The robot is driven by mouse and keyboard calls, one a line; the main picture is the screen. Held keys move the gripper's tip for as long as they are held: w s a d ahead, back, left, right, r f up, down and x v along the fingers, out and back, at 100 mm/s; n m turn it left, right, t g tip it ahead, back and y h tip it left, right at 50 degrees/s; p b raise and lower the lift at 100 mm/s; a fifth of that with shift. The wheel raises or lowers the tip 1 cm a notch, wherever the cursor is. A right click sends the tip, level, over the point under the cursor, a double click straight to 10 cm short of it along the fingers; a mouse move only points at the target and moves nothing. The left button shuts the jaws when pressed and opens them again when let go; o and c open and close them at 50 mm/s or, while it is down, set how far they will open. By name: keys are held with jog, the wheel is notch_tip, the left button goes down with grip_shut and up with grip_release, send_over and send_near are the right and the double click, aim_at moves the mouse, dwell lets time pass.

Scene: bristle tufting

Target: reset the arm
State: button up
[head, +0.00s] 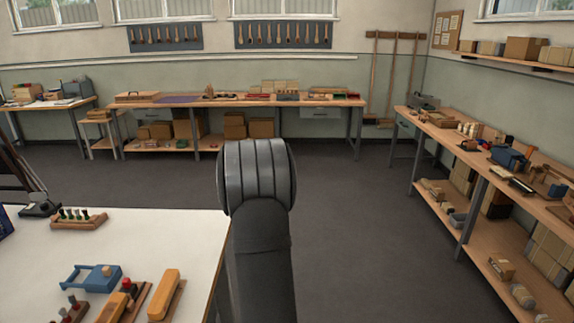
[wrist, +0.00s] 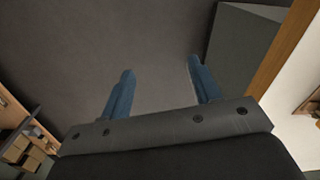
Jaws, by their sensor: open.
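My gripper (wrist: 160,80) shows in the wrist view with its two blue fingers apart. Nothing is between them, and the dark grey floor (wrist: 150,45) lies beyond. In the head view my dark arm rises in the lower middle, beside the right edge of the white table, and the gripper itself is not visible there.
The white table (head: 150,240) at the lower left holds a wooden block with several pegs (head: 78,219), a blue tool (head: 92,277) and a yellow-topped wooden piece (head: 166,294). A cluttered workbench (head: 500,170) stands right, another (head: 240,101) at the back. Open floor (head: 350,220) lies between.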

jog(key=d+f+m, duration=0.2)
jog(key=d, duration=0.5)
jog(key=shift+w+d+m, duration=0.15)
jog(key=shift+w+m, duration=0.1)
jog(key=shift+m, duration=0.15)
dwell(1.0)
